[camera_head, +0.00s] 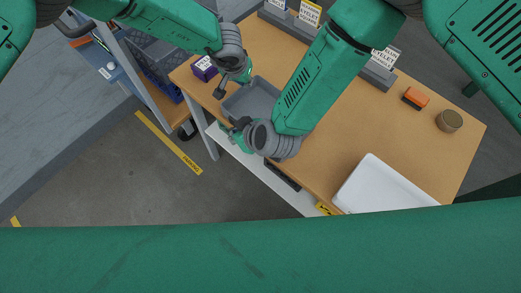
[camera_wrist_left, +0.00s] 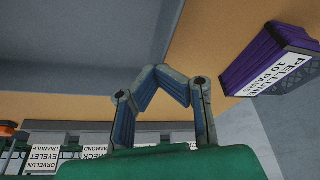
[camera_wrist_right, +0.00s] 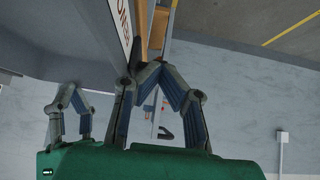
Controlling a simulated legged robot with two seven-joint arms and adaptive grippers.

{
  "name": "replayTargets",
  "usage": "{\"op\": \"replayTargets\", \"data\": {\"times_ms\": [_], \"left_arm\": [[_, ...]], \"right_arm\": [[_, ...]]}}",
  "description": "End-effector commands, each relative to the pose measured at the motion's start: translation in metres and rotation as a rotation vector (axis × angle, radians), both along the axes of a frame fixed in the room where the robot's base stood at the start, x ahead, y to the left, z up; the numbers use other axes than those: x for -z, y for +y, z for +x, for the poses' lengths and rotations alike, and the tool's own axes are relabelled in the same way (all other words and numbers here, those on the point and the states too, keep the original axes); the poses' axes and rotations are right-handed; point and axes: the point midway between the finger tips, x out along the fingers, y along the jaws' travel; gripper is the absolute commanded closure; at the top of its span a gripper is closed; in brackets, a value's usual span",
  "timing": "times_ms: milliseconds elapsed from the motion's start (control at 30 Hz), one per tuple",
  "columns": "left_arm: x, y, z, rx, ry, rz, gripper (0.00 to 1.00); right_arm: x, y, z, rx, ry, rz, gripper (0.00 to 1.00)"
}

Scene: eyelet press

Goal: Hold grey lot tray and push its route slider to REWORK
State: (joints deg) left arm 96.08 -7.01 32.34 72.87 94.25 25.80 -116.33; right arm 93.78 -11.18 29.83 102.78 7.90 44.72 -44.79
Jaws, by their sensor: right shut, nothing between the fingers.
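The grey lot tray (camera_head: 256,97) lies at the table's left edge. My left gripper (camera_head: 221,93) is at the tray's left side. In the left wrist view its fingers (camera_wrist_left: 155,70) close together at the wall of the tray (camera_wrist_left: 70,60). My right gripper (camera_head: 228,130) is shut and empty by the tray's near left corner, beyond the table edge. In the right wrist view its fingertips (camera_wrist_right: 150,68) meet just beside a lettered white label (camera_wrist_right: 123,22) on the tray's side. I cannot make out the route slider or its position.
A purple box (camera_head: 204,68) stands on the table beyond my left gripper. A white tray (camera_head: 385,190), an orange block (camera_head: 416,97) and a round brown container (camera_head: 449,121) are to the right. Grey holders with labels line the back. A cart with crates (camera_head: 160,55) stands left.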

Motion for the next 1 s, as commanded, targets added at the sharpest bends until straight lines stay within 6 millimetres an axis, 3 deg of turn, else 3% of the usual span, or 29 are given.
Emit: {"op": "replayTargets", "data": {"times_ms": [167, 367, 700, 1000], "left_arm": [[0.003, 0.001, -0.002, 0.000, 0.004, 0.003, 1.00], [0.002, 0.001, -0.002, 0.000, 0.003, 0.002, 1.00], [0.002, 0.001, -0.002, 0.000, 0.004, 0.001, 1.00], [0.002, 0.001, -0.001, 0.000, 0.004, 0.001, 1.00]], "right_arm": [[-0.001, -0.003, -0.003, -0.001, 0.000, -0.001, 1.00], [-0.015, -0.021, -0.024, -0.003, 0.001, -0.003, 1.00], [-0.071, -0.055, -0.061, -0.002, -0.001, -0.001, 1.00], [-0.092, -0.067, -0.076, -0.001, 0.000, 0.000, 1.00]]}}
